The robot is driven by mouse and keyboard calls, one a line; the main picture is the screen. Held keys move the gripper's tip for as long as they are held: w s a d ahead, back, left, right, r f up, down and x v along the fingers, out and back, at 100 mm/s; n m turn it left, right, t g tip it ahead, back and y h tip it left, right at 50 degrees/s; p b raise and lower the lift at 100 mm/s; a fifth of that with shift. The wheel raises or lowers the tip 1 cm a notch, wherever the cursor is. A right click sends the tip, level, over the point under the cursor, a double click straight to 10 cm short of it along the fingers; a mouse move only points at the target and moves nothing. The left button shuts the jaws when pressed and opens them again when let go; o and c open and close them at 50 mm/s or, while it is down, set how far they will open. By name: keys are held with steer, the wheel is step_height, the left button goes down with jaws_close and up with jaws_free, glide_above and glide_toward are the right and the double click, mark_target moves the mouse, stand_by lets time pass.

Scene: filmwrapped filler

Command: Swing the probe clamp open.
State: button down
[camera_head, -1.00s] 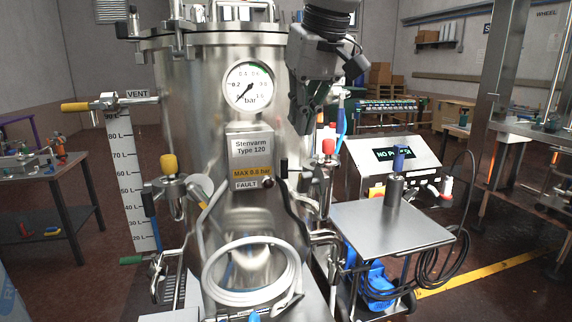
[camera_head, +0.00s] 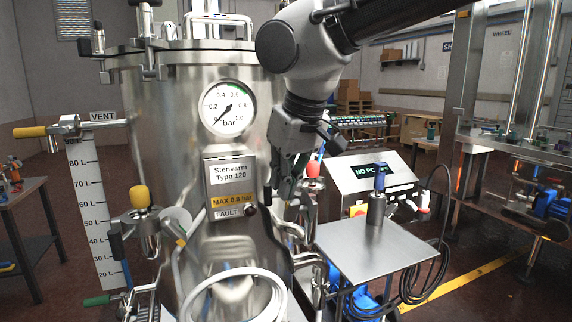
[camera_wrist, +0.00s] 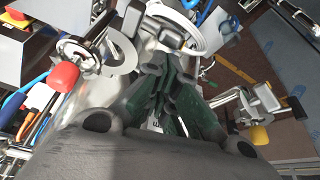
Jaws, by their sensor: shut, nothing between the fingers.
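The steel vessel (camera_head: 165,160) stands upright before me. A fitting with a yellow knob (camera_head: 140,197) is on its lower left, and one with a red knob (camera_head: 313,170) is on its right; they also show in the wrist view, red knob (camera_wrist: 63,76) at left and yellow knob (camera_wrist: 259,135) at right. Metal clamp hardware shows by both fittings; I cannot tell which part is the probe clamp. My gripper (camera_head: 283,188) hangs at the vessel's right front, left of the red knob. Its dark green fingers (camera_wrist: 165,105) are shut and empty. My gripper hides part of the right fitting.
A coiled white hose (camera_head: 232,283) hangs low on the vessel's front. A steel side table (camera_head: 375,255) stands at right, with a blue-topped probe (camera_head: 378,195) in a holder on it. A display box (camera_head: 375,180) stands behind. The vent handle (camera_head: 30,132) juts out left.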

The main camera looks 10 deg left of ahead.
mark_target(273, 194)
steer(key=x, duration=0.3)
steer(key=shift+w+a+f, duration=0.1)
steer(key=shift+f, duration=0.25)
steer(key=shift+w+a, duration=0.25)
steer(key=shift+a, duration=0.5)
steer(key=shift+r, duration=0.1)
